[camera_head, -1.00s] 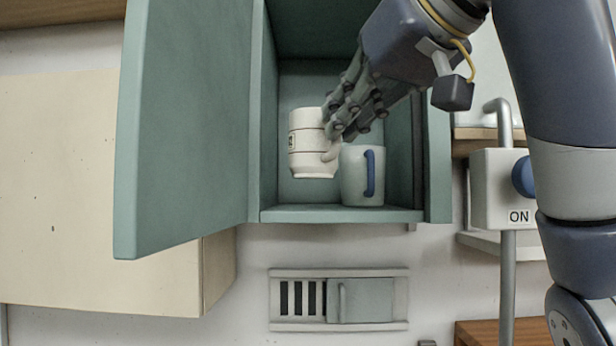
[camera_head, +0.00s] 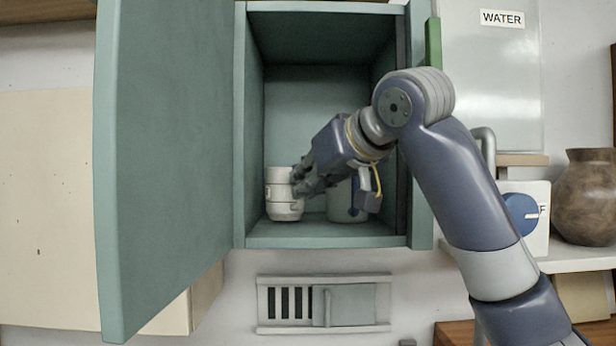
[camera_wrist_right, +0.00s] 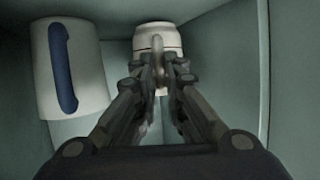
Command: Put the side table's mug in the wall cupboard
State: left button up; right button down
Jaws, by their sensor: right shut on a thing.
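The white mug (camera_head: 283,210) with thin dark bands is inside the left part of the open wall cupboard (camera_head: 320,241), upright at its floor; whether it touches the floor is hard to tell. My right gripper (camera_head: 303,182) reaches in from the right and is shut on the mug's handle. The right wrist view shows the fingertips (camera_wrist_right: 160,82) closed around that handle, with the mug (camera_wrist_right: 170,38) just beyond. My left gripper is not in view.
A pale mug with a blue handle (camera_head: 341,205) stands right of the white mug, partly behind my gripper. The cupboard door (camera_head: 165,160) is swung open to the left. A switch box (camera_head: 535,212) and brown vase (camera_head: 586,197) are to the right.

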jog(key=shift+f, duration=0.3)
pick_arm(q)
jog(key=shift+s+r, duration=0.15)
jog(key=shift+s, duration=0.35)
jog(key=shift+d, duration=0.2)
pick_arm(e)
jog(key=shift+s, duration=0.2)
jog(key=shift+f, duration=0.1)
jog(key=c, duration=1.9)
grip_release()
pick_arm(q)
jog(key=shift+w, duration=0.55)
pick_arm(e)
jog(key=shift+o, duration=1.2)
jog(key=shift+w, duration=0.1)
